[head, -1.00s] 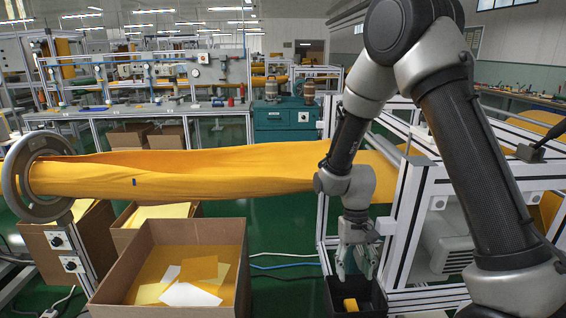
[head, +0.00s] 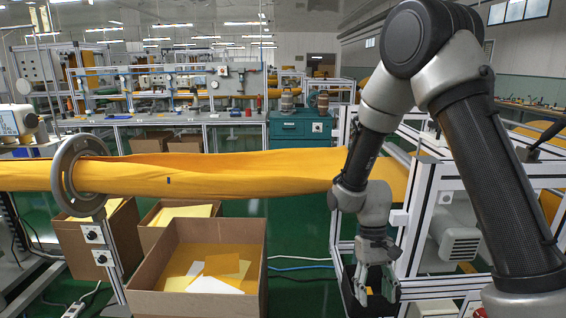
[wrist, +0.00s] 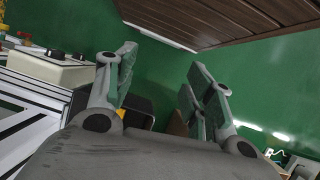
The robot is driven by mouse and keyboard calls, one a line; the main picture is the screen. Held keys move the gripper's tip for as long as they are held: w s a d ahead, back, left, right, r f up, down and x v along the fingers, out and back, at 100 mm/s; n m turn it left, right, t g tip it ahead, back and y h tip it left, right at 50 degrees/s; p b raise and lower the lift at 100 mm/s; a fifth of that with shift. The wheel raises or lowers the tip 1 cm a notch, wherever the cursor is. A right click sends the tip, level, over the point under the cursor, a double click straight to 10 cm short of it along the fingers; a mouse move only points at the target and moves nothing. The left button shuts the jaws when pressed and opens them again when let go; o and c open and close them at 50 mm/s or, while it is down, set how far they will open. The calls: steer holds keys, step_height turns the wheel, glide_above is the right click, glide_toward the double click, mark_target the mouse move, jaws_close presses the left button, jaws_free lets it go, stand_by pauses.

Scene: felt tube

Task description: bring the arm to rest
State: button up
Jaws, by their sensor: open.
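My gripper (head: 376,283) hangs fingers-down at the right of the head view, in front of a small black bin (head: 348,288) and partly covering it. In the wrist view my gripper (wrist: 163,78) has its two fingers spread apart, with nothing held between them. The black bin (wrist: 140,106) shows beyond the fingers there. A bit of yellow shows in the bin, partly hidden by a finger. My arm is bent, with the elbow high and the forearm reaching down.
A long yellow felt tube (head: 230,177) runs across from a grey ring (head: 70,178) to a metal frame (head: 404,225) beside my arm. An open cardboard box (head: 195,303) with yellow and white sheets stands left of the bin. Green floor (head: 300,250) lies between them.

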steer(key=s+d+r+t, duration=0.3)
steer(key=s+d+r, duration=0.1)
steer(key=r, duration=0.5)
steer(key=s+d+r+t, duration=0.3)
steer(key=s+d+r, duration=0.1)
steer(key=r, duration=0.6)
steer(key=s+d+r+m+t, duration=0.1)
steer(key=s+d+r+t, duration=0.2)
steer(key=r, duration=0.7)
steer(key=s+d, duration=0.1)
steer(key=d, duration=0.1)
steer(key=shift+d, duration=0.3)
steer(key=shift+s, duration=0.1)
